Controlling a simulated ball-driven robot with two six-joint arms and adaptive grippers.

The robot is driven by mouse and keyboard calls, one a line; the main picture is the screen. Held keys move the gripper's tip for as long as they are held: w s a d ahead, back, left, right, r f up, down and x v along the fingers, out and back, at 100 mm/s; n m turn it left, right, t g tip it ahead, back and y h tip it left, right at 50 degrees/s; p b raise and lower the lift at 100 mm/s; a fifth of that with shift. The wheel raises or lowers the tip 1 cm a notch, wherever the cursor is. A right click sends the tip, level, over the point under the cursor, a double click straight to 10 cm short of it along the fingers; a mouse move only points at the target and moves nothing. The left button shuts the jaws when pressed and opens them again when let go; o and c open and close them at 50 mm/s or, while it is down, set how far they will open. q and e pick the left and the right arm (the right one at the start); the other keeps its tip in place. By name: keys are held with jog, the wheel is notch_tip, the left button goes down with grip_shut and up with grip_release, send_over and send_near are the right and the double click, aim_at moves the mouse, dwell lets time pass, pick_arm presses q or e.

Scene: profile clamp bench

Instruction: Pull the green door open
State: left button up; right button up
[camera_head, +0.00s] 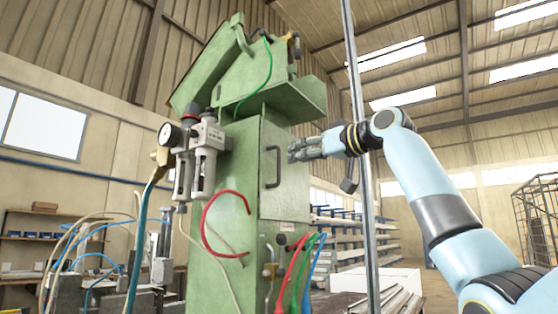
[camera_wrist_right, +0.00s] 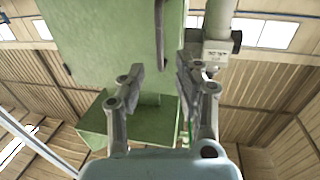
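The green door (camera_head: 290,185) is on the front of the tall green cabinet and looks closed. Its dark D-shaped handle (camera_head: 273,167) stands upright near the door's left edge. My right gripper (camera_head: 298,150) is in front of the door, to the right of the handle in the head view. In the right wrist view the right gripper (camera_wrist_right: 161,72) has its two fingers apart with nothing between the tips. A dark upright bar, which looks like the handle (camera_wrist_right: 160,30), shows beyond the gap between the fingers. The left gripper is not in view.
A pressure regulator with a gauge (camera_head: 196,140) is mounted left of the door. Red, green and blue hoses (camera_head: 300,262) hang below it. A grey upright post (camera_head: 359,120) stands near my right forearm. Metal profiles (camera_head: 390,303) lie at the lower right.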

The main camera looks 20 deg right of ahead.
aim_at(279, 179)
jog(key=shift+p+x, duration=1.2)
jog(key=shift+x, duration=2.95)
grip_shut()
jog(key=shift+d, duration=0.1)
